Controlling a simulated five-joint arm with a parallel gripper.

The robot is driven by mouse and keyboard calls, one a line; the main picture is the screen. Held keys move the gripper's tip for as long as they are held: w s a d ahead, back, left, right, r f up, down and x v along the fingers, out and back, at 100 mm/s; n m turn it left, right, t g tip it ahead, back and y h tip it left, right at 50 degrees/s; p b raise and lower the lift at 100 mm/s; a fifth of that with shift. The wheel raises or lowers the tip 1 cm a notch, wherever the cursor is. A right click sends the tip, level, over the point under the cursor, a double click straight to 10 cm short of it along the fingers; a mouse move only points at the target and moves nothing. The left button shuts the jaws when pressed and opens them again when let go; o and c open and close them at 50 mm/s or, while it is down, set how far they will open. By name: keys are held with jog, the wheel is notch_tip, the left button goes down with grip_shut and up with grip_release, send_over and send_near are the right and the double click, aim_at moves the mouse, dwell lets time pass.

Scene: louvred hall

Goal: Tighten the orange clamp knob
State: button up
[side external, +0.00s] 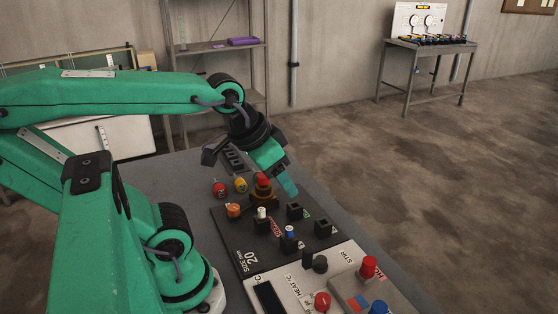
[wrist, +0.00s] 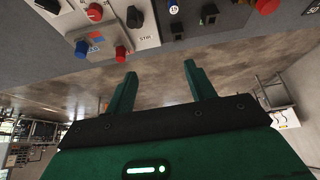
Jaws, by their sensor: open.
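In the side view one finger hides most of the other.
A red-topped post (side external: 263,181) stands just left of the fingers. A white-topped peg (side external: 262,213), a blue peg (side external: 290,232) and black sockets (side external: 323,228) rise from the panel. A white control panel (side external: 338,279) with knobs adjoins. Red (side external: 219,190) and yellow (side external: 240,185) knobs stand behind.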

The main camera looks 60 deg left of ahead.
jog(key=n+g, duration=0.5)
jog(key=n, duration=1.2)
send_over(233, 207)
jog(key=f, duration=1.3)
jog(key=shift+w+d, duration=0.3)
jog(key=shift+s+a+f+n+g, duration=0.2)
jog(key=shift+s+a+n+g, duration=0.05)
jog(key=shift+a+n+g, duration=0.1)
jog(key=shift+f, duration=0.2)
jog(key=shift+f, duration=3.95)
jog(key=shift+f, duration=0.1)
jog(key=shift+f, duration=0.75)
